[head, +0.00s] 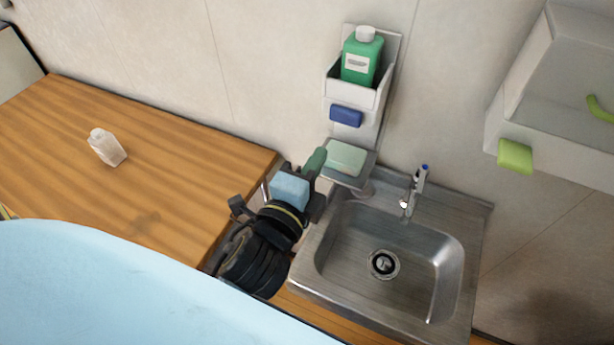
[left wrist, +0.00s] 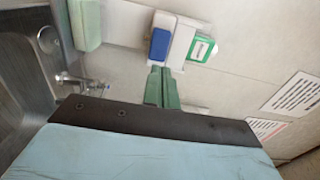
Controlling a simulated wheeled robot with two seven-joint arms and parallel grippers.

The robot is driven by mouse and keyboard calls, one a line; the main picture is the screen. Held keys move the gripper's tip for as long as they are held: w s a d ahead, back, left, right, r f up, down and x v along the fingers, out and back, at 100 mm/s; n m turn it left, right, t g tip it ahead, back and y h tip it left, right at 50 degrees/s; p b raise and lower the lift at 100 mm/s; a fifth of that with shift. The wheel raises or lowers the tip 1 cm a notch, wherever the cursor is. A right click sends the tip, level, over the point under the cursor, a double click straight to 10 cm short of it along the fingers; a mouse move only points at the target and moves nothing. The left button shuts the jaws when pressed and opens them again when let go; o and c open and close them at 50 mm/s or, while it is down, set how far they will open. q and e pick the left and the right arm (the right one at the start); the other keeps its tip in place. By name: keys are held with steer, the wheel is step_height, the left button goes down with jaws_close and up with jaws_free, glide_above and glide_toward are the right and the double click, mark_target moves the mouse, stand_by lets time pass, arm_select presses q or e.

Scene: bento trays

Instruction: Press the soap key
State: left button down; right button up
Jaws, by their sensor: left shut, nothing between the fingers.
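The blue soap key (head: 346,117) sits on the front of the white wall dispenser (head: 354,97), below a green soap bottle (head: 360,65). In the left wrist view the blue key (left wrist: 160,44) is just beyond my green fingertips (left wrist: 160,70). A pale green block (head: 345,158) lies on the ledge under the key. My left gripper (head: 315,160) is shut and empty, with its fingers pointing up toward the dispenser. In the head view it is below and left of the key, apart from it. My right gripper is not in view.
A steel sink (head: 390,268) with a tap (head: 414,190) is to the right of my left gripper. A wooden counter (head: 150,190) with a small white bottle (head: 107,147) is to the left. A white wall unit with a lime green key (head: 515,156) is at the right.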

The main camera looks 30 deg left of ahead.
arm_select(q)
steer(key=shift+s+b, duration=0.3)
steer(key=shift+s, duration=1.35)
